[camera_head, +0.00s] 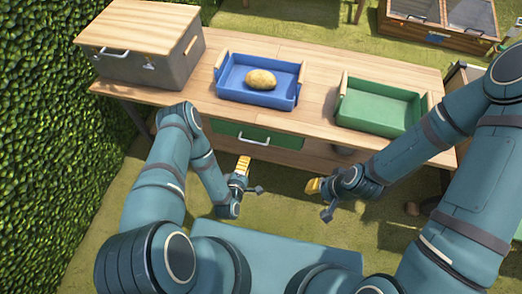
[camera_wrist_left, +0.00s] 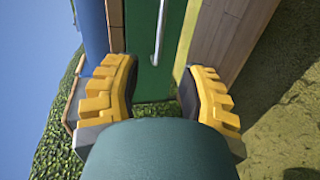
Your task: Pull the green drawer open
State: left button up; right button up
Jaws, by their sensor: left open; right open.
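The green drawer (camera_head: 226,132) sits in the front of the wooden table, under the blue tray. Its front looks flush with the table front, and a light metal bar handle (camera_head: 254,139) is fixed on it. In the left wrist view the green drawer front (camera_wrist_left: 141,50) and its handle (camera_wrist_left: 159,32) lie ahead, between the fingers. My left gripper (camera_head: 241,175) is open and empty, in front of and below the drawer, apart from the handle. Its yellow fingers (camera_wrist_left: 152,92) are spread. My right gripper (camera_head: 322,194) is open and empty, further right in front of the table.
On the wooden tabletop (camera_head: 215,104) stand a grey box with a wooden lid (camera_head: 140,45), a blue tray (camera_head: 230,83) holding a potato (camera_head: 261,79), and a green tray (camera_head: 375,112). A hedge (camera_head: 50,120) borders the left. Grass lies before the table.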

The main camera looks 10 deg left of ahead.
aim_at(254, 142)
pick_arm(q)
jog(key=shift+n, duration=0.3)
jog(key=b+x, duration=0.3)
jog(key=x, duration=1)
jog(key=shift+w, duration=0.15)
grip_shut()
